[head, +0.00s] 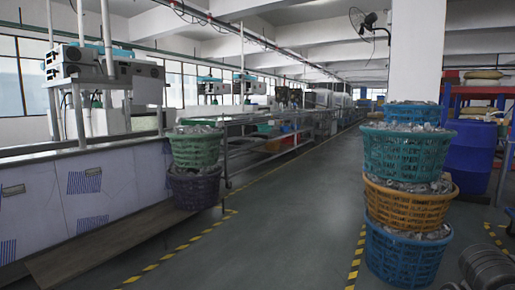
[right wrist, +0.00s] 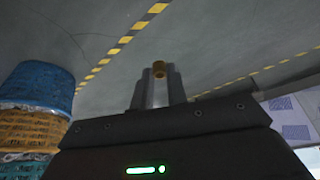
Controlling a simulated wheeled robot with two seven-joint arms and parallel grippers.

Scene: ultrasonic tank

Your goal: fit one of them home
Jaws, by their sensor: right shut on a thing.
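Neither gripper shows in the head view, and my left gripper is in no view. A long pale tank-like unit (head: 115,190) with blue-striped panels stands at the left of the head view. No matching seat for the piece can be made out.
Stacked baskets of metal parts stand at right: teal (head: 405,152), orange (head: 408,205) and blue (head: 403,257). Green (head: 195,150) and purple (head: 194,188) baskets stand by the tank. A blue barrel (head: 470,157) is behind. The aisle floor (head: 270,215) between yellow-black lines is clear.

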